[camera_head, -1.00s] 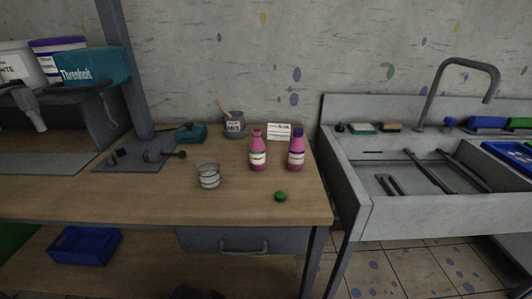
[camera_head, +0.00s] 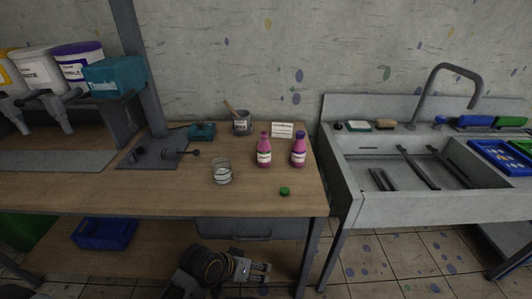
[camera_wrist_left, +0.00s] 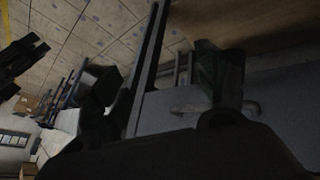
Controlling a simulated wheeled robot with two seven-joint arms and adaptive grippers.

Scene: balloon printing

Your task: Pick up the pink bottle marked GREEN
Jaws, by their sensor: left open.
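Two pink bottles stand upright side by side on the wooden table. The left bottle (camera_head: 264,152) shows a pink top and a pale label. The right bottle (camera_head: 299,151) has a dark blue cap. The label words are too small to read, so I cannot tell which is marked GREEN. A small green cap (camera_head: 285,191) lies on the table in front of them. My left gripper (camera_head: 262,271) is open and empty, low in front of the table and below its top, well apart from the bottles.
A glass jar (camera_head: 222,172) stands left of the bottles, a grey pot (camera_head: 241,123) and a white card (camera_head: 283,130) behind. The table's front edge and a drawer (camera_head: 235,229) lie above my left gripper. A sink (camera_head: 350,178) stands at right.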

